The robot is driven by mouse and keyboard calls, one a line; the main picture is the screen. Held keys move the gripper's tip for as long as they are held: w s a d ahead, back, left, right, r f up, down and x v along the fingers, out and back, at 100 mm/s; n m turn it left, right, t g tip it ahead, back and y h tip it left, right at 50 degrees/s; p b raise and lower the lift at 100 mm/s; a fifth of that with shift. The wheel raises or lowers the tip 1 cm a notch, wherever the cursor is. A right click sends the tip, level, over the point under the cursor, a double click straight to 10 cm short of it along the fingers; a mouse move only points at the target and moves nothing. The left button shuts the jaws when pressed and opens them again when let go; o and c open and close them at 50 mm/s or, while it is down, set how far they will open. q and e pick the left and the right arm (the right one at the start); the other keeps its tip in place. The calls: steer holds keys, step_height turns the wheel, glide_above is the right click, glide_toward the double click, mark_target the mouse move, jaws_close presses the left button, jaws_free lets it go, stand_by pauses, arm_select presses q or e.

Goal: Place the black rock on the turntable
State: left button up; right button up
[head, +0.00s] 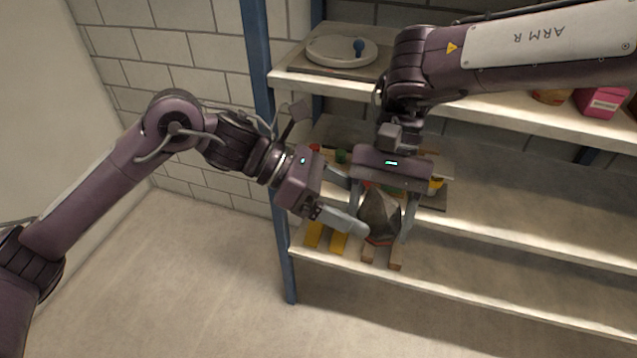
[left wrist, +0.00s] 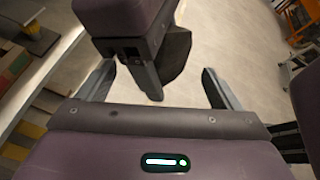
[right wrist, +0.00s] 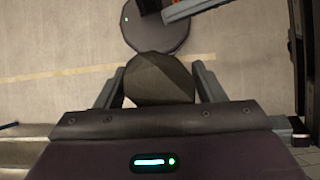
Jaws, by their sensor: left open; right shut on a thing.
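The black rock (head: 380,217) is a dark, faceted, pointed lump. It is held between the fingers of my right gripper (head: 384,222), in front of the lower shelf. The rock fills the gap between the fingers in the right wrist view (right wrist: 160,80). It is partly hidden behind the right gripper in the left wrist view (left wrist: 175,55). My left gripper (head: 350,202) is open, close beside the right gripper and rock; its fingers straddle part of the right gripper in the left wrist view. The turntable (head: 327,50), a white round disc, sits on the upper shelf with a blue knob-like piece on it.
A blue post (head: 262,110) stands at the shelves' left end. The lower shelf (head: 480,275) holds yellow and wooden blocks near my grippers; its right part is clear. A pink box (head: 601,101) stands on the upper shelf at the right. Open floor lies in front.

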mark_target(361, 207)
arm_select(q)
steer(key=shift+x, duration=1.7)
steer(key=c, duration=1.4)
steer(key=shift+r, duration=0.1)
steer(key=shift+c, duration=0.6)
arm_select(e)
steer(key=o, duration=1.5)
